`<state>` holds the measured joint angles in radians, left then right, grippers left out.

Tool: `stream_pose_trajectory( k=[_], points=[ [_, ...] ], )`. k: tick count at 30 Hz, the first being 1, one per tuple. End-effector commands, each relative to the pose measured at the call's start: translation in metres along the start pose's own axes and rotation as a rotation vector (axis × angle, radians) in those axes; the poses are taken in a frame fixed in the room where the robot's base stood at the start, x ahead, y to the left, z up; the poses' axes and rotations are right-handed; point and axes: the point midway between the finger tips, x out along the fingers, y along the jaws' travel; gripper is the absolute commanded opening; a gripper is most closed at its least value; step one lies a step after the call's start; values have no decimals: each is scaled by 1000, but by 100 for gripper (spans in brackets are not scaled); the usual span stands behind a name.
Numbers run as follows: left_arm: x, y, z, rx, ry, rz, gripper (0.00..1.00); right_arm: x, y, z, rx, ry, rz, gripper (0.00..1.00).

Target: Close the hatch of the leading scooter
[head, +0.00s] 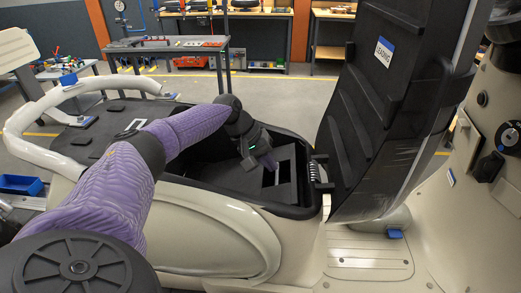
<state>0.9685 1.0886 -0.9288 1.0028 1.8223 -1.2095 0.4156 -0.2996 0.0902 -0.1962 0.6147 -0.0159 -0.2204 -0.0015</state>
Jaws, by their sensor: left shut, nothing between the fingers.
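The hatch (372,100) of the scooter stands raised, its dark ribbed underside facing left and a white and blue "LEADING" label on it. It is hinged at the front right end of the black storage bay (310,211), which lies open in the cream scooter body (215,225). My left arm, in a purple sleeve, reaches over the body from the lower left. My left gripper (268,163) is shut and empty, low at the bay opening, left of the hatch and apart from it. The arm hides part of the bay. My right gripper is not in view.
A cream grab rail (55,95) curves round the scooter's rear at left. A grey work table (170,48) and wooden benches (265,14) stand behind, with open floor between.

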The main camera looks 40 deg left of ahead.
Motion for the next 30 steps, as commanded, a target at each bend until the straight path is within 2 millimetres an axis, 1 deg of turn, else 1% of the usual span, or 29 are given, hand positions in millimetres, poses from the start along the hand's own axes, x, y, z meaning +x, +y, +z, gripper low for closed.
stream_pose_trajectory(
  k=[3, 11, 13, 16, 18, 20, 22, 24, 27, 30],
  points=[
    [4, 0, 0, 0, 0, 0, 0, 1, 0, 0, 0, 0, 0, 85],
    [3, 0, 0, 0, 0, -1, 0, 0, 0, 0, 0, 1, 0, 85],
    [7, 1, 0, 0, -1, -16, 0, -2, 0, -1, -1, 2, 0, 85],
    [24, 1, 0, 3, -5, -91, 0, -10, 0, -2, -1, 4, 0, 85],
    [43, -4, 1, 3, -8, -190, 0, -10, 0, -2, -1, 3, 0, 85],
    [57, -8, 1, 3, -9, -287, 0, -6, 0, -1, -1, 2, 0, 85],
    [72, -15, 1, 2, -6, -385, 0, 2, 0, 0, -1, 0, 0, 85],
    [84, -24, 1, 0, -3, -410, 0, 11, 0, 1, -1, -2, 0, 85],
    [90, -30, 0, -1, -2, -410, 0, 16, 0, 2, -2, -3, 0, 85],
    [91, -31, 1, 0, -3, -410, 0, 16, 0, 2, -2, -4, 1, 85]
  ],
)
